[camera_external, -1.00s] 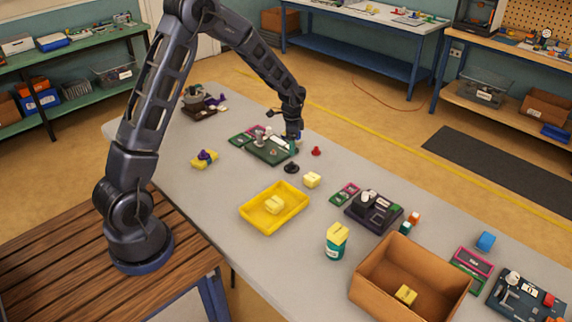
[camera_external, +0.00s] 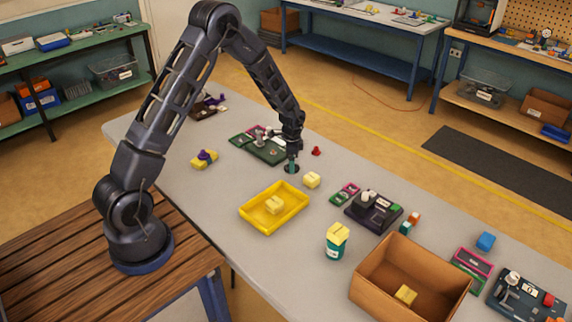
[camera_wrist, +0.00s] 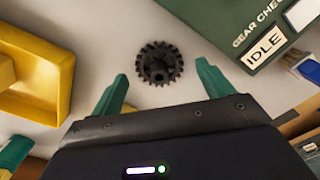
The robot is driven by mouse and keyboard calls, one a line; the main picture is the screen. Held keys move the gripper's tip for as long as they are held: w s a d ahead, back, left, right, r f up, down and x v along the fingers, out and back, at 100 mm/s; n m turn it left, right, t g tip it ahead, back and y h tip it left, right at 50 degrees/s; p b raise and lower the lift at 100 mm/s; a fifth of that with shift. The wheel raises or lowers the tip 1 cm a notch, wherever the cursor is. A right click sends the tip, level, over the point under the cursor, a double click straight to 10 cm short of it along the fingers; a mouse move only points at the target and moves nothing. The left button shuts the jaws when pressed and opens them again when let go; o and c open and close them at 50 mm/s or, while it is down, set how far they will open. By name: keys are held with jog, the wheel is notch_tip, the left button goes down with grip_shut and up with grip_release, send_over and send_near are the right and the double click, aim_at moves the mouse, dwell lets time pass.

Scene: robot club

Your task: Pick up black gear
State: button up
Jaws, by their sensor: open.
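The black gear (camera_wrist: 158,62) lies flat on the grey table in the wrist view, with a raised hub in its middle. It also shows in the external view (camera_external: 290,169), partly hidden behind my fingertips. My gripper (camera_wrist: 159,82) is open and empty, with one green finger on each side of the gear's near edge. In the external view my gripper (camera_external: 292,163) points down just above the gear. I cannot tell whether the fingers touch the table.
A green gear-check board (camera_wrist: 245,25) lies close to the gear. A small red piece (camera_external: 316,151) sits behind my gripper. A cardboard box (camera_external: 372,292) stands at the front right.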

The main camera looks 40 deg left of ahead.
jog(key=shift+f, duration=0.65)
jog(key=c, duration=1.1)
jog(key=shift+o, duration=0.2)
